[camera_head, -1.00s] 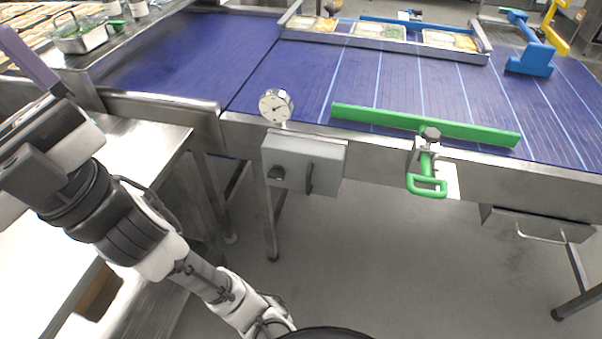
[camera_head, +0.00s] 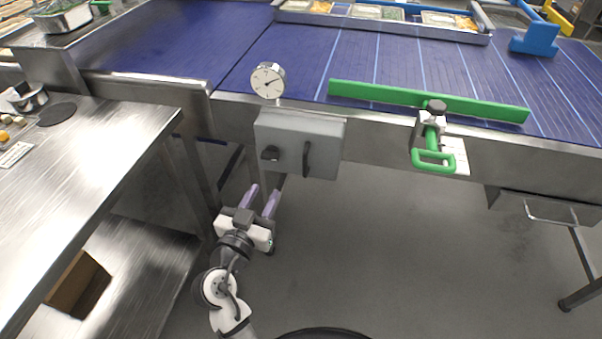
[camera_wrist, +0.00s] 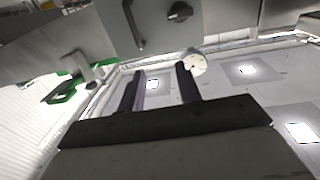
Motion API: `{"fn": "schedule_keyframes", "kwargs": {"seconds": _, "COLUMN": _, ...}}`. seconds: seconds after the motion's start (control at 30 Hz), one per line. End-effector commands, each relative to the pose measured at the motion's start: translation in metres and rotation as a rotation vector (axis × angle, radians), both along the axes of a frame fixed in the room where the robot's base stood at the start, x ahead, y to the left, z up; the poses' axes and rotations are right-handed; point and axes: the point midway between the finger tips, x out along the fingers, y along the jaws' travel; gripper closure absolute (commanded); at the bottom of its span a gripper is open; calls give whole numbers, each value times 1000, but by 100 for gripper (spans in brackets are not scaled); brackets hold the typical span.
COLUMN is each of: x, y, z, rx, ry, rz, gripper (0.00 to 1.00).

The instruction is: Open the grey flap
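The grey flap (camera_head: 298,143) is the front of a grey box under the conveyor's front edge, in the middle of the head view. It looks closed. It carries a dark vertical handle (camera_head: 306,158) and a dark knob (camera_head: 270,153) to its left. In the wrist view the picture is turned over, and the handle (camera_wrist: 133,28) and knob (camera_wrist: 179,12) show at the top. My gripper (camera_head: 265,192) is below and left of the flap, apart from it. Its two purple fingers are spread with nothing between them; they also show in the wrist view (camera_wrist: 160,72).
A round dial gauge (camera_head: 267,81) stands above the box. A green clamp handle (camera_head: 433,160) and green bar (camera_head: 425,99) are to the right on the blue conveyor (camera_head: 390,70). A steel table (camera_head: 90,150) is at the left. The floor below the flap is clear.

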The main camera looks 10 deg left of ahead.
Motion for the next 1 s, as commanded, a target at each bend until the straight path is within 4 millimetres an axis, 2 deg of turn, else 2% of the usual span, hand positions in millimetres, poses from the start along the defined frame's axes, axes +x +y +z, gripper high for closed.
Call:
{"fn": "schedule_keyframes", "kwargs": {"seconds": 0.03, "x": -3, "y": -13, "z": -13, "rx": -13, "ry": 12, "rz": -45, "gripper": 66}}
{"fn": "schedule_keyframes", "kwargs": {"seconds": 0.1, "x": -5, "y": -24, "z": -19, "rx": -21, "ry": 16, "rz": -87, "gripper": 66}}
{"fn": "schedule_keyframes", "kwargs": {"seconds": 0.27, "x": 4, "y": -32, "z": -19, "rx": -24, "ry": 16, "rz": -111, "gripper": 66}}
{"fn": "schedule_keyframes", "kwargs": {"seconds": 0.37, "x": 19, "y": -36, "z": -17, "rx": -23, "ry": 15, "rz": -110, "gripper": 66}}
{"fn": "schedule_keyframes", "kwargs": {"seconds": 0.7, "x": 90, "y": -51, "z": -16, "rx": -23, "ry": 16, "rz": -107, "gripper": 66}}
{"fn": "schedule_keyframes", "kwargs": {"seconds": 0.9, "x": 118, "y": -57, "z": -18, "rx": -22, "ry": 16, "rz": -105, "gripper": 66}}
{"fn": "schedule_keyframes", "kwargs": {"seconds": 1.0, "x": 125, "y": -59, "z": -19, "rx": -23, "ry": 16, "rz": -104, "gripper": 66}}
